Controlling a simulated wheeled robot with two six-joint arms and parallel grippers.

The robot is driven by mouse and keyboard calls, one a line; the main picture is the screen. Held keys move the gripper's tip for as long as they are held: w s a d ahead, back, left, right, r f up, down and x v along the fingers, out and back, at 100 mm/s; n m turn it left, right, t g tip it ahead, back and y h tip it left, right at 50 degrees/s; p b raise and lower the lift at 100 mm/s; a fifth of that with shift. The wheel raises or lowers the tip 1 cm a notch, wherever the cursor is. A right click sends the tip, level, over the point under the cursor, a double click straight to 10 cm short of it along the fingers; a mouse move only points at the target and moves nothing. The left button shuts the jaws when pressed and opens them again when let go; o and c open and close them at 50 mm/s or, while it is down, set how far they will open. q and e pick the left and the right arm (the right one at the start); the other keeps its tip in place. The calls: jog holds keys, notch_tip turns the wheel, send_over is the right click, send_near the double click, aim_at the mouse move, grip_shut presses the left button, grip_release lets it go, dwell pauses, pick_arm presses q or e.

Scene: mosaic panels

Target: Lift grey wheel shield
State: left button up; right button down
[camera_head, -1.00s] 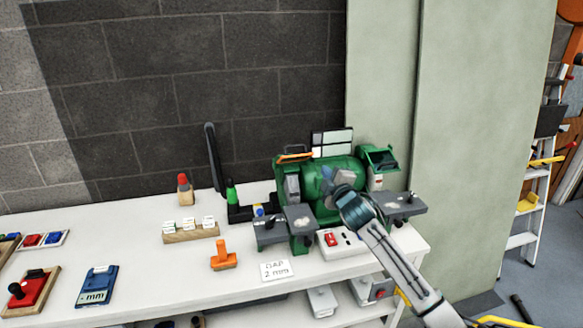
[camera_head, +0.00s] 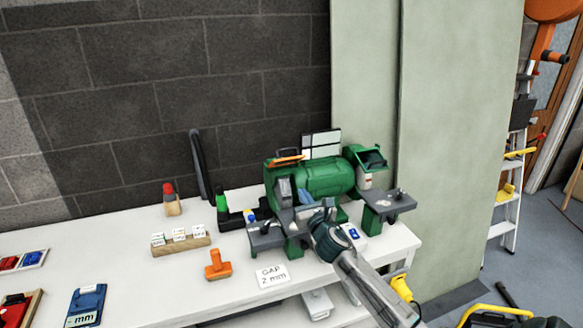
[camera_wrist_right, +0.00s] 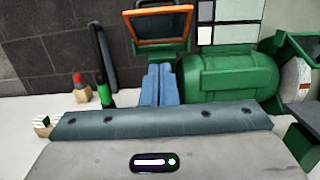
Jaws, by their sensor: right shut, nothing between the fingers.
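A green bench grinder (camera_head: 325,180) stands at the right end of the white bench. Its left wheel (camera_head: 284,189) looks grey, and an orange-edged shield (camera_head: 286,158) sits above it. In the wrist view this shield (camera_wrist_right: 162,26) is beyond the fingertips. A green-framed shield (camera_head: 370,158) sits over the paler right wheel (camera_wrist_right: 292,76). My right gripper (camera_head: 313,211) is in front of the grinder's left half, shut and empty. Its blue fingers (camera_wrist_right: 158,84) point towards the left side and hide the left wheel in the wrist view. My left gripper is out of view.
Dark tool rests (camera_head: 388,203) jut out at the front of the grinder. A gap card (camera_head: 272,275), an orange tool (camera_head: 217,265) and a wooden block with white tags (camera_head: 181,240) are on the bench at left.

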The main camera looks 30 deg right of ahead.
jog(key=w+d+r+p, duration=0.2)
jog(key=w+r+p, duration=0.2)
jog(key=w, duration=0.6)
jog(key=shift+d, duration=0.15)
